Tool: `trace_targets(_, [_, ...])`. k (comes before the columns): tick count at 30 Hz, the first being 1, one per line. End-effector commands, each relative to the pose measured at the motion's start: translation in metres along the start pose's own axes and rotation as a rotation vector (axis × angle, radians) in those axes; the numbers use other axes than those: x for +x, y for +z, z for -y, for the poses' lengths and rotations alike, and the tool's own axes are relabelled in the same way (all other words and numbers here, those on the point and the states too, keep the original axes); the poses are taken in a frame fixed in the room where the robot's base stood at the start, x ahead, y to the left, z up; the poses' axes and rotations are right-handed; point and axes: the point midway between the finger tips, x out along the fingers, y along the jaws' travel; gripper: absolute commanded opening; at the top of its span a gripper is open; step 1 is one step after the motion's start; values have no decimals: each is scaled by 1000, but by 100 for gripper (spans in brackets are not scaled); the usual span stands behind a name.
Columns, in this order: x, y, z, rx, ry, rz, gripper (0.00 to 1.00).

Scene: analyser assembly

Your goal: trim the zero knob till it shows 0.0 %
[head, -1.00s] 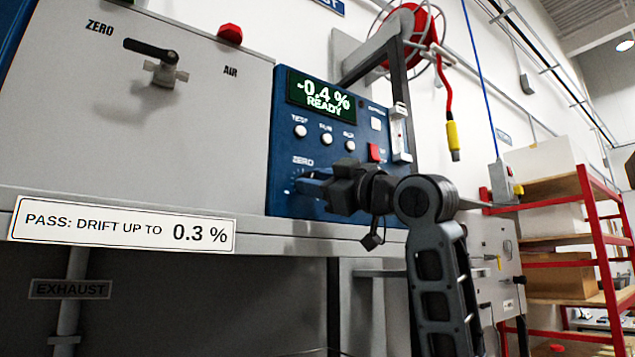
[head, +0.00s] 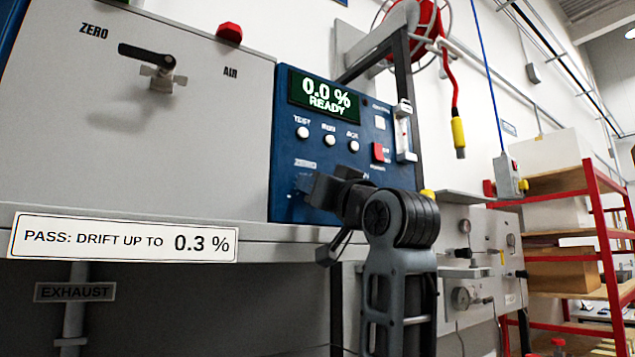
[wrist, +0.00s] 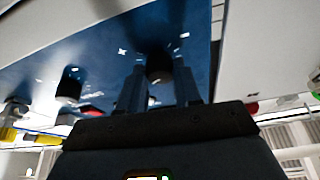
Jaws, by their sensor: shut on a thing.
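The blue analyser panel (head: 285,140) carries a green display (head: 324,97) that reads "0.0 %" and "READY". My gripper (head: 308,188) is at the lower left of the panel, below the printed word ZERO, and its body hides the zero knob in the head view. In the wrist view the two fingers (wrist: 158,90) reach to the panel, one on each side of the dark zero knob (wrist: 159,68), and are shut on it. How far the knob is turned cannot be read.
Several white buttons (head: 328,140) and a red switch (head: 381,152) sit above my gripper on the panel. A black-handled valve (head: 150,57) is on the grey cabinet at left. A label (head: 122,238) reads "PASS: DRIFT UP TO 0.3 %". A red shelf rack (head: 597,230) stands at right.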

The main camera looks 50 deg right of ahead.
Motion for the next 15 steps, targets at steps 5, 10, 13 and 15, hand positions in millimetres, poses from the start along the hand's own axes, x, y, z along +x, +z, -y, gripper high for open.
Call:
trace_targets(5, [0,0,0,33,14,2,3])
trace_targets(10, [0,1,0,41,18,2,3])
trace_targets(13, [0,1,0,41,18,2,3])
trace_targets(15, [0,1,0,41,18,2,3])
